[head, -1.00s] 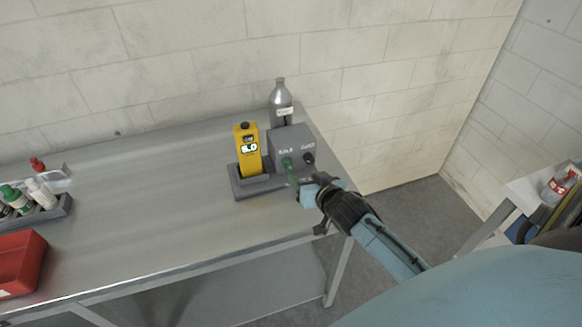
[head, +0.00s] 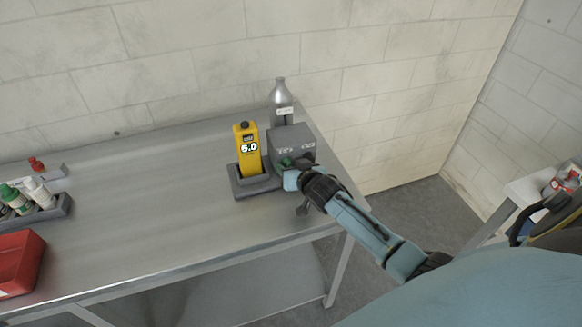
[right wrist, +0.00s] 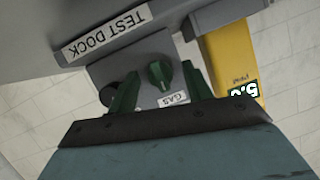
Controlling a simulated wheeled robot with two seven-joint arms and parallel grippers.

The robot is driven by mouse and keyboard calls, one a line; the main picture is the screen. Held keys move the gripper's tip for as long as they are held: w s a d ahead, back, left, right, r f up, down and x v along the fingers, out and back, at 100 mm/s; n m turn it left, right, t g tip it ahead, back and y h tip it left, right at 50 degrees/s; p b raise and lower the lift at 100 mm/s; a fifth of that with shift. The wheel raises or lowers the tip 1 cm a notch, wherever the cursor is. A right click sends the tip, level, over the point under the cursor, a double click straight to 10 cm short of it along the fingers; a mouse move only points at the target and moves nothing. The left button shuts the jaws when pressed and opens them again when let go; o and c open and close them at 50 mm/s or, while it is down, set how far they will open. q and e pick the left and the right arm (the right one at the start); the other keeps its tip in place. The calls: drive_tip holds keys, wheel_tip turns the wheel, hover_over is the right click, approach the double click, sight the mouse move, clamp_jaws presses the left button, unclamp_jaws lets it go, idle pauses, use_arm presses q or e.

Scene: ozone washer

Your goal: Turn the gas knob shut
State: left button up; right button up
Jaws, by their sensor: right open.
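The green gas knob (right wrist: 160,74) is on the front of the grey box (head: 292,140), beside a white GAS label (right wrist: 173,99) in the right wrist view. My right gripper (right wrist: 157,80) is open, with one green finger on each side of the knob in that view. Gaps show between the knob and both fingers. I cannot tell how deep the fingers reach. In the head view my right gripper (head: 289,168) is at the box front and mostly hides the knob. My left gripper is out of view.
A black knob (right wrist: 107,90) sits beside the green one, close to a finger. A yellow meter (head: 246,160) reading 5.0 stands in a dock left of the box. A grey bottle (head: 281,100) stands behind. The table's middle (head: 150,210) is clear.

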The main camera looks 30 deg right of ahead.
drive_tip(key=c, duration=1)
drive_tip(key=shift+a+n+h, duration=0.15)
drive_tip(key=shift+n+h, duration=0.55)
drive_tip(key=shift+n, duration=0.2)
drive_tip(key=shift+f+n+g+h+b, duration=0.1)
drive_tip(key=shift+n+g+h+b, duration=0.3)
drive_tip(key=shift+n+h, duration=0.4)
drive_tip(key=n+h+b, duration=0.1)
drive_tip(key=n+b, duration=0.2)
drive_tip(key=shift+w+a+f+h, duration=0.1)
drive_tip(key=shift+a+f+h, duration=0.05)
drive_tip(key=shift+h, duration=0.25)
drive_tip(key=n+h+b, duration=0.2)
drive_tip(key=n+b, duration=0.2)
drive_tip(key=b, duration=0.1)
drive_tip(key=shift+a+h, duration=0.1)
drive_tip(key=shift+h, duration=0.2)
drive_tip(key=shift+n+t+h+b, duration=0.3)
drive_tip(key=shift+n+h+b, duration=0.2)
drive_tip(key=shift+n+b, duration=0.65)
